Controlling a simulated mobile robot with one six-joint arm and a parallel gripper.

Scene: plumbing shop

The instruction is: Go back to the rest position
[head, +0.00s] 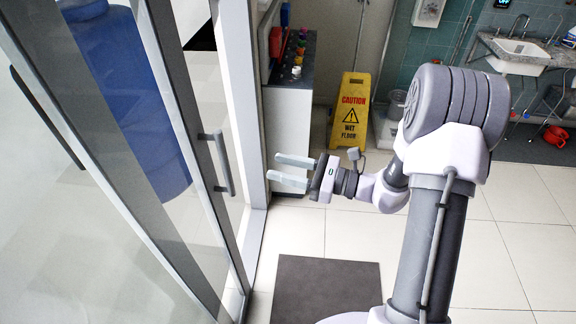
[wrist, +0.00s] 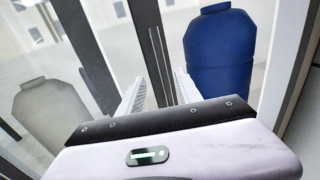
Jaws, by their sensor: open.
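My gripper (head: 291,171) is open and empty in the head view, its two fingers pointing left toward the glass door. The fingertips are apart from the door handle (head: 221,163), a vertical grey bar on the door frame. In the wrist view my gripper (wrist: 158,85) shows both fingers spread, with nothing between them. My arm is bent, reaching left from the column at the right of the head view.
A blue tank (head: 128,95) stands behind the glass door (head: 60,190). A yellow wet floor sign (head: 350,112) stands beyond my gripper, near a grey cabinet (head: 291,125). A dark mat (head: 325,290) lies on the floor. A sink (head: 518,54) is at the back right.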

